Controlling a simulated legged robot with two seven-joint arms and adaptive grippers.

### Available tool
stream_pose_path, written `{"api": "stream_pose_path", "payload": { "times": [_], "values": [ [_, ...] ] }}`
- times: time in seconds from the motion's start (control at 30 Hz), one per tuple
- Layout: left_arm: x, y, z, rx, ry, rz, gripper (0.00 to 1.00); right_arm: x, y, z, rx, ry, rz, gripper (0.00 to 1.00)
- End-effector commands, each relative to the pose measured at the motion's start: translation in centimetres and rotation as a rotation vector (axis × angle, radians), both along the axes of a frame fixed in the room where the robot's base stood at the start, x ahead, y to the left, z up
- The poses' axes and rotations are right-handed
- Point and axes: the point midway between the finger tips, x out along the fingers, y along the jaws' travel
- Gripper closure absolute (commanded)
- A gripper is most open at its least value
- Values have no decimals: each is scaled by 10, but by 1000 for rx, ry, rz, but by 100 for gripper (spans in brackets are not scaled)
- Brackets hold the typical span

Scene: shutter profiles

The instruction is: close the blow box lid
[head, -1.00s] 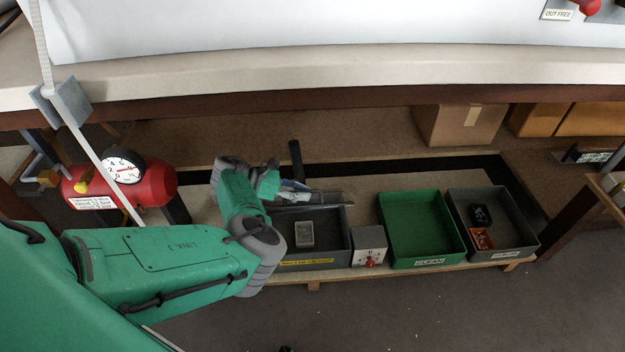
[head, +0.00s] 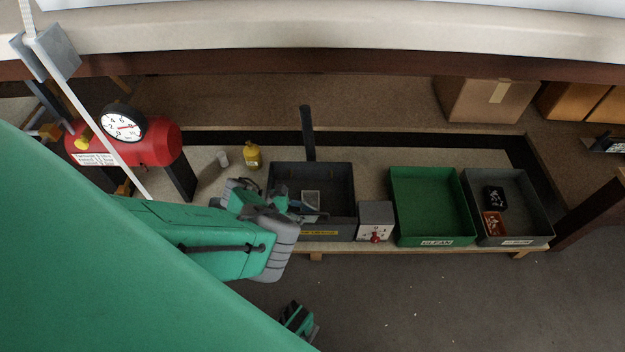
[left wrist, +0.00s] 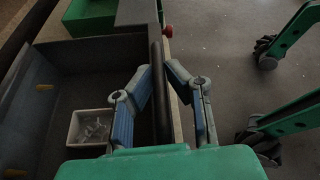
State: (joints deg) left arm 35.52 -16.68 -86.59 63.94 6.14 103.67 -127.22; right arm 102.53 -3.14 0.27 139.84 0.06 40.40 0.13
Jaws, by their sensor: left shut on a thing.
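The blow box (head: 345,180) is a dark grey open bin with a yellow label on its front, on the low shelf. Its inside shows in the left wrist view (left wrist: 70,60), with a small pale tray (left wrist: 92,125) holding clear bits. I cannot make out a separate lid; a dark upright bar (head: 307,130) stands at its back. My left gripper (head: 308,211) is at the box's front; its fingers (left wrist: 160,75) are closed on the dark front rim (left wrist: 157,50), one on each side. The arm hides the box's left front. My right gripper is not in view.
A grey switch box (head: 375,212) with a red knob stands just right of the blow box, then a green bin (head: 430,185) and a grey bin (head: 533,215). A yellow bottle (head: 252,156) and red tank (head: 155,142) are left. The bench edge (head: 350,65) overhangs behind.

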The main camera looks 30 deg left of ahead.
Motion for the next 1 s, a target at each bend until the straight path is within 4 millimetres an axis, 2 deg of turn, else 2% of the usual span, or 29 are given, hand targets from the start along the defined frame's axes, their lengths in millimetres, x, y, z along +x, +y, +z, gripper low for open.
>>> {"api": "stream_pose_path", "payload": {
  "times": [0.5,0.53,0.57,0.87,1.0],
  "values": [
    [-2,1,-6,5,1,4,100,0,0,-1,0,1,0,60],
    [-2,1,-6,5,2,4,79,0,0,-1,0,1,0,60],
    [-2,1,-6,5,2,4,69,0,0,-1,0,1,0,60],
    [-2,1,-4,3,0,2,69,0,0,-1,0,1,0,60],
    [-6,11,-1,6,-1,4,69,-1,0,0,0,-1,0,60]
  ]
}}
